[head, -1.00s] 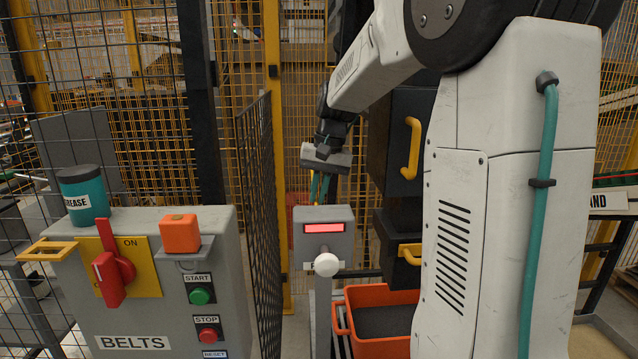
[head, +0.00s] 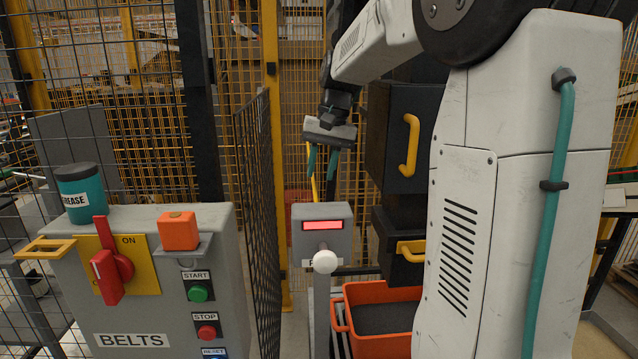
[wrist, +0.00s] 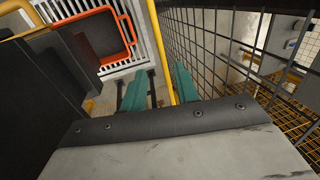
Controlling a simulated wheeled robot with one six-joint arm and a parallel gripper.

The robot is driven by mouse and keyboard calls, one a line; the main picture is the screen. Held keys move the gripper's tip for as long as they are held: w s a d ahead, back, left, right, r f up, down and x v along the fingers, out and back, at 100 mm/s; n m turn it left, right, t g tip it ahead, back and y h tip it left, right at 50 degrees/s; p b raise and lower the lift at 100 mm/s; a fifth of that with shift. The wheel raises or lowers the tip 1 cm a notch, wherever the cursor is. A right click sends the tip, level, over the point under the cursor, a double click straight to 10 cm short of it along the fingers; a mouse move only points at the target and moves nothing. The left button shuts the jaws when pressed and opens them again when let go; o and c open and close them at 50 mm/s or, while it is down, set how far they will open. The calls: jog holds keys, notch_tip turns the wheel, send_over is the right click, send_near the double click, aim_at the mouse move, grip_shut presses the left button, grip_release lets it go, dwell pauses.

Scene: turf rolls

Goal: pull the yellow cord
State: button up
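The yellow cord (head: 314,184) hangs behind the grey box with the red display, beside my fingers. In the wrist view the yellow cord (wrist: 162,50) runs down from the top edge and passes between my two teal fingers, nearer the right one. My gripper (head: 321,174) points down above that grey box, its fingers apart. In the wrist view my gripper (wrist: 160,75) is open, with a gap on both sides of the cord. I cannot tell how deep between the fingers the cord lies. The cord's lower end is hidden.
A grey post box (head: 322,240) with a white knob stands below my gripper. A dark mesh panel (head: 258,220) is to the left. A black cabinet (head: 392,135) with yellow handles is close on the right, above an orange bin (head: 380,292). The BELTS panel (head: 150,310) stands front left.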

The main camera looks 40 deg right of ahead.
jog(key=shift+s+d+r, duration=0.15)
jog(key=shift+d+r, duration=0.05)
jog(key=shift+r, duration=0.85)
